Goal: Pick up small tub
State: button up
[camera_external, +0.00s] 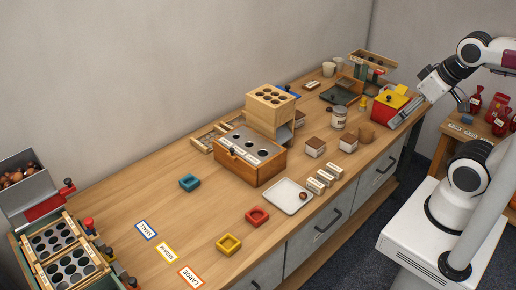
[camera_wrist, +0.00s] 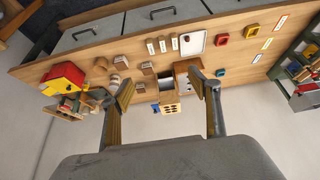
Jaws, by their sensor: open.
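The blue one matches the blue-edged card (camera_external: 145,230), which appears to read SMALL. In the wrist view the blue tub (camera_wrist: 220,73) lies just right of the right fingertip, farther away. The red tub (camera_wrist: 222,39) and yellow tub (camera_wrist: 252,29) are above it there. My gripper (camera_wrist: 166,87) is open and empty, its fingers spread wide. In the external view it hangs near the bench's far right end, well away from the tubs.
A wooden box with holes (camera_external: 240,170) and a taller holed block (camera_external: 268,115) stand mid-bench. A white tray (camera_external: 275,204) holds a chestnut. A red and yellow box (camera_external: 384,106) is near my gripper. Hole racks (camera_external: 80,268) stand at the left end. Bench around the blue tub is clear.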

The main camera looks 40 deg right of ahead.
jog(key=shift+w, duration=0.1)
jog(key=n+t, duration=0.1)
jog(key=t, duration=0.5)
send_over(314, 141)
jog(key=s+a, duration=0.1)
jog(key=s, duration=0.4)
notch_tip(314, 141, down, 21)
jog(key=f, duration=0.3)
jog(key=s+f+t, duration=0.1)
jog(key=f, duration=0.2)
jog(key=f+t, duration=0.1)
jog(key=f, duration=0.1)
jog(key=shift+s+d+f+m, duration=0.3)
jog(key=shift+s+f, duration=0.1)
jog(key=shift+s+d+f+t, duration=0.1)
jog(key=shift+s+f+t, duration=0.4)
jog(key=shift+s+f, duration=0.2)
jog(key=shift+x, duration=1.35)
